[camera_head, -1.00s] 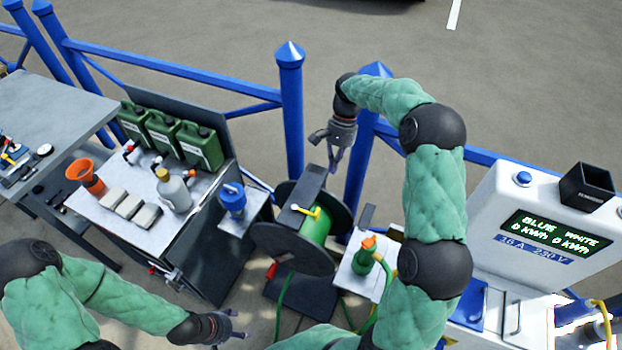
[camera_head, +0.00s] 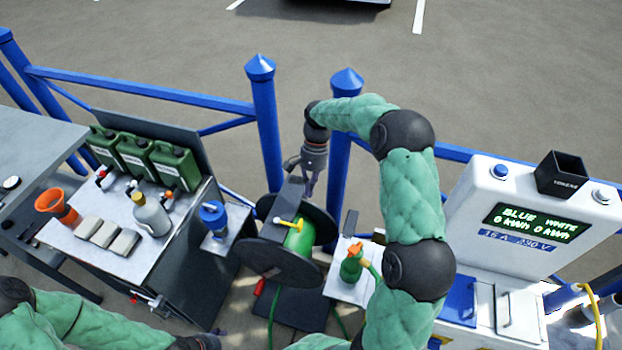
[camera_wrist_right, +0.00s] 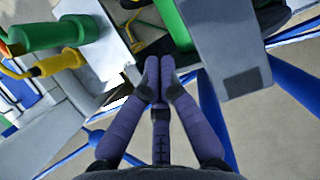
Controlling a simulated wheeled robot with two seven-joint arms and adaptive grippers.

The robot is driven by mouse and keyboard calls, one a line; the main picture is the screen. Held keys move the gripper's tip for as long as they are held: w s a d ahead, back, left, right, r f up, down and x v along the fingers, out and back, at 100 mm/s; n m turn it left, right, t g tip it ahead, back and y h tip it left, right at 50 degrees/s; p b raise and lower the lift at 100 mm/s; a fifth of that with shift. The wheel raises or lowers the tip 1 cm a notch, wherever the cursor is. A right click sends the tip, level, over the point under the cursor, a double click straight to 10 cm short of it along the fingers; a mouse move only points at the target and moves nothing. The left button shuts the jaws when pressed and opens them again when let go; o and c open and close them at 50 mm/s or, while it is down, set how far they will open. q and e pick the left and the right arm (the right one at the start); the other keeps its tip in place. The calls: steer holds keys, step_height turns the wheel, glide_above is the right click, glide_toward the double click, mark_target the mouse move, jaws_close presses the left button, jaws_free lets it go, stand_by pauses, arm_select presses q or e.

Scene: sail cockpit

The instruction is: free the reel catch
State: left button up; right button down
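The cable reel has dark round flanges (camera_head: 273,262) and a green drum (camera_head: 299,238). A yellow catch lever (camera_head: 286,224) sits on its near side, below a grey plate (camera_head: 288,196). My right gripper (camera_head: 309,190) points down just behind and right of this plate; contact cannot be told. In the right wrist view its purple fingers (camera_wrist_right: 159,72) meet at the tips with nothing visible between them. The grey plate (camera_wrist_right: 215,45) and green drum (camera_wrist_right: 173,25) lie beyond the fingers there. My left gripper (camera_head: 212,338) is low at the bottom edge, mostly cut off.
Left of the reel is a workbench (camera_head: 75,232) with green canisters (camera_head: 175,166), an orange funnel (camera_head: 56,204) and a bottle (camera_head: 152,216). A green nozzle (camera_head: 351,266) stands on a white shelf right of the reel. A white power pedestal (camera_head: 470,205) and blue railings (camera_head: 150,95) flank the area.

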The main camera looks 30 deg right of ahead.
mark_target(287, 222)
arm_select(q)
steer(key=shift+f+b, duration=0.4)
steer(key=shift+f, duration=0.15)
arm_select(e)
steer(key=s+a+f, duration=0.3)
steer(key=a, duration=0.1)
steer(key=shift+s, duration=0.25)
